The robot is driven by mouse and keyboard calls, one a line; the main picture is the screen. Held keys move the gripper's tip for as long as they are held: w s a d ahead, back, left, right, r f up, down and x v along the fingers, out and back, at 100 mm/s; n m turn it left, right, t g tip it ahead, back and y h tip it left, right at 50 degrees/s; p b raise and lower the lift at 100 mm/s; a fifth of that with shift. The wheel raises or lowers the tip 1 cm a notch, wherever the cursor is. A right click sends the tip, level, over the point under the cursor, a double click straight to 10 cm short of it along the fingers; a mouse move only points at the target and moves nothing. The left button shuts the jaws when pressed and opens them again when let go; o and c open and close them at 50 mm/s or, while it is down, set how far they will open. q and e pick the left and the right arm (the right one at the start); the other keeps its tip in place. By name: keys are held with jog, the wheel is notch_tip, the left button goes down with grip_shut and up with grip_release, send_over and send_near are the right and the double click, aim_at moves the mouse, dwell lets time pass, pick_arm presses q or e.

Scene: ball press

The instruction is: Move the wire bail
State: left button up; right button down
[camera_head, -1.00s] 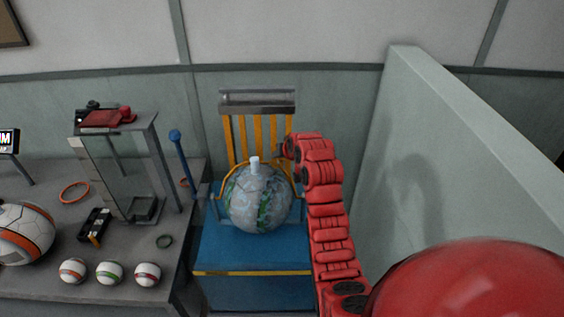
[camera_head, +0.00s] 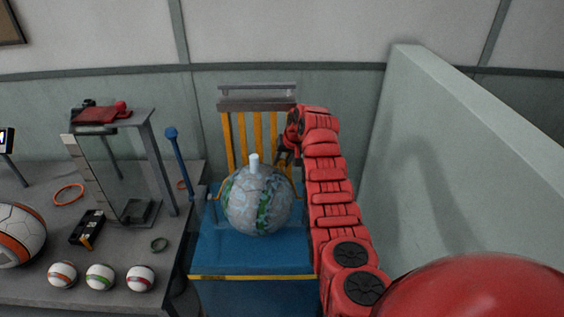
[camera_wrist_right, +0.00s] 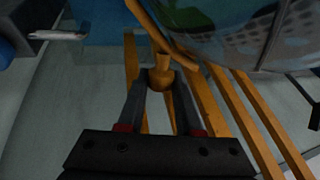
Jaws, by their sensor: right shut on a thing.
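The wire bail (camera_head: 222,184) is a thin yellow-orange wire at the ball, its left side showing in the head view. In the right wrist view the bail (camera_wrist_right: 161,30) runs along the ball and has an orange knob (camera_wrist_right: 160,77). My right gripper (camera_head: 284,157) is behind and right of the ball's top. In the wrist view its fingers (camera_wrist_right: 160,82) are shut on the knob. The blue-grey patterned ball (camera_head: 257,205) with a white stub on top sits on the blue press base (camera_head: 225,262). Part of the bail is hidden by the ball and my arm. My left gripper is not in view.
Yellow slats (camera_head: 240,135) and a grey bar (camera_head: 256,98) stand behind the ball. A blue-knobbed lever (camera_head: 178,155) rises at left. The grey table (camera_head: 45,180) holds a glass-sided stand and several balls. A pale partition (camera_head: 450,150) stands at right.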

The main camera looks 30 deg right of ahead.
jog(key=shift+w+f+b, duration=0.15)
jog(key=shift+f+b, duration=0.15)
jog(key=shift+f, duration=0.2)
dwell(0.3)
jog(key=c, duration=0.6)
grip_release()
jog(key=shift+w+d+f, duration=0.1)
jog(key=shift+p+v, duration=1.6)
jog(key=shift+v, duration=7.15)
